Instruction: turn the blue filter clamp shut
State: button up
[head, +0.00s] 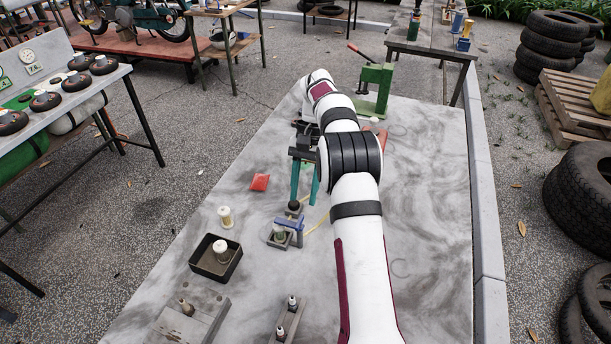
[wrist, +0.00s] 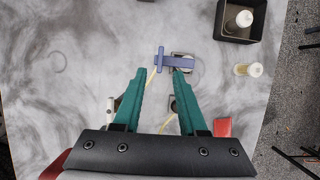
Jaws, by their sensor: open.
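The blue filter clamp (head: 294,226) stands on the grey bench beside a small filter in a square grey base (head: 279,241). In the wrist view the clamp (wrist: 182,62) is a blue bar across the base, ending in a crosspiece at its left. My gripper (head: 304,198) has teal fingers, spread open and empty. In the wrist view my gripper (wrist: 160,71) has its fingertips just short of the clamp, one toward each side of the crosspiece. I see no contact, and the height gap is unclear. My arm hides part of the bench in the head view.
A black tray (head: 206,268) holding a white-topped canister and a loose cream canister (head: 225,217) stand left of the clamp. A red packet (head: 260,182) lies farther back. A black-knobbed piece (wrist: 173,104) shows between my fingers. A green press (head: 374,92) stands at the far end.

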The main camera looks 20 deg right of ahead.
jog(key=v, duration=0.6)
jog(key=shift+r, duration=0.2)
jog(key=shift+w, duration=0.1)
jog(key=s+a+r+n+h, duration=0.1)
jog(key=s+a+r+n, duration=0.1)
jog(key=s+a+r, duration=0.5)
jog(key=s+a+r+n+h, duration=0.1)
jog(key=s+a+r, duration=0.25)
jog(key=s, duration=0.55)
jog(key=s+a+f+t, duration=0.1)
jog(key=s+a+f, duration=0.2)
jog(key=s, duration=0.5)
jog(key=s+a+f+t, duration=0.2)
jog(key=s+a+f, duration=0.2)
jog(key=s, duration=0.5)
notch_tip(320, 180, down, 3)
jog(key=shift+s+r+y, duration=0.15)
jog(key=shift+r+y, duration=0.05)
jog(key=shift+y, duration=0.2)
